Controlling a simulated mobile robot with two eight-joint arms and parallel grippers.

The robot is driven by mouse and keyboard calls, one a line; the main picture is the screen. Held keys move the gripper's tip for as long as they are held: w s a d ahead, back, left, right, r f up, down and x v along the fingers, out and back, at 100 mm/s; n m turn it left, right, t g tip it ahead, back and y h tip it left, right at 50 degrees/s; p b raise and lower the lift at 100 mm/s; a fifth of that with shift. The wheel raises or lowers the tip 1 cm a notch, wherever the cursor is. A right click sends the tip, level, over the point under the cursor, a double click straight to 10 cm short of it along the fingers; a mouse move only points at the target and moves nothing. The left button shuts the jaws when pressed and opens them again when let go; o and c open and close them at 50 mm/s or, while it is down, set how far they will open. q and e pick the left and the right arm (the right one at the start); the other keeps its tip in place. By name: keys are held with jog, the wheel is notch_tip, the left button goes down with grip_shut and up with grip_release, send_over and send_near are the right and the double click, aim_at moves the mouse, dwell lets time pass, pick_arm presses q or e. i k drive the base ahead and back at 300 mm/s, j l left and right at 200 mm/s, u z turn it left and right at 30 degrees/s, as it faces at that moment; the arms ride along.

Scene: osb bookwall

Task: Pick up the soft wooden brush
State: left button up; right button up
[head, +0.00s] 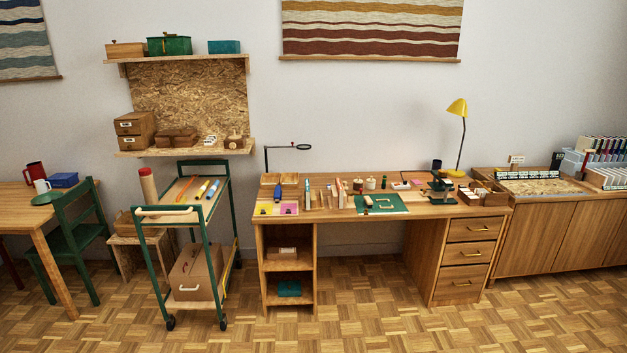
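I cannot make out the soft wooden brush with certainty; the small items are too small to tell apart. The wooden desk (340,220) in the middle holds many small tools and blocks. A green mat (398,208) lies on it with small pale pieces on top. Several upright tools, one of them a blue one (277,193), stand at the desk's left part. The green trolley (156,236) left of the desk carries a few long, thin coloured items (203,189) on its top. Neither of my grippers is in view.
A yellow lamp (457,107) stands at the desk's back right. Wall shelves (184,152) with boxes hang above the trolley. A green chair (75,238) and table (18,207) are at left, a low cabinet (550,230) at right. The parquet floor (350,310) in front is clear.

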aim_at(367, 201)
jog(key=i, duration=0.95)
jog(key=i+z, duration=0.1)
jog(key=i, duration=0.85)
jog(key=i+j, duration=0.15)
jog(key=i, duration=0.8)
jog(key=i+j, duration=0.1)
jog(key=i, duration=0.85)
jog(key=l+z, duration=0.05)
